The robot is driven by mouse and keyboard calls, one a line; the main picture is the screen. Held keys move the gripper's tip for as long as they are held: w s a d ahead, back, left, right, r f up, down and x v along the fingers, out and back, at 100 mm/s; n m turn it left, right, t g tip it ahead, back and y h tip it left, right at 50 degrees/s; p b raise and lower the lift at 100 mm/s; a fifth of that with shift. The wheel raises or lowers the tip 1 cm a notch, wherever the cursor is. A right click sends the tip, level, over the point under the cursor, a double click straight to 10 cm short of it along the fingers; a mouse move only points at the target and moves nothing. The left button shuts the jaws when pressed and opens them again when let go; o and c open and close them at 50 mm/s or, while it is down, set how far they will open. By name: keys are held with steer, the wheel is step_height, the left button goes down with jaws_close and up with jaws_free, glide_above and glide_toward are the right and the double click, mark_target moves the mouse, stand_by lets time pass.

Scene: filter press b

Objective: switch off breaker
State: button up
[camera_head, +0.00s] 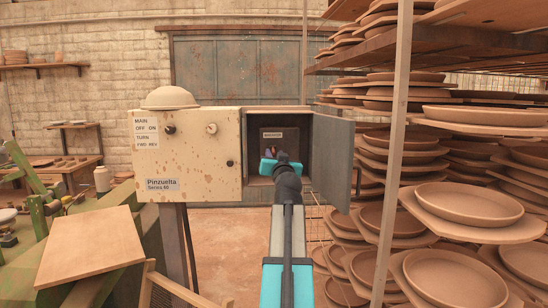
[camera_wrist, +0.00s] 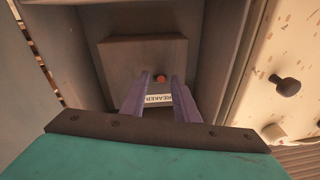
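The breaker's small orange-red switch (camera_wrist: 161,78) shows in the wrist view on a dark panel (camera_wrist: 142,51) at the back of the box. A white label reading BREAKER (camera_wrist: 160,98) sits close to it, upside down in this view; the label also shows in the head view (camera_head: 272,135). My gripper (camera_wrist: 160,85) is open and empty, its two purple fingers apart, one on each side of the switch in the picture. I cannot tell whether they touch it. In the head view my gripper (camera_head: 270,158) reaches into the open box and hides the switch.
The grey box (camera_head: 289,119) has its door (camera_head: 332,160) swung open to the right. The cream control panel (camera_head: 185,170) with knobs (camera_head: 168,129) adjoins it on the left. A rack post (camera_head: 394,140) and shelves of clay plates (camera_head: 480,205) stand at right.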

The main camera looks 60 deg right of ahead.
steer(key=b+v, duration=0.3)
steer(key=v, duration=1)
steer(key=shift+s+a, duration=0.2)
steer(key=shift+a, duration=0.1)
steer(key=shift+f, duration=0.1)
stand_by(0.4)
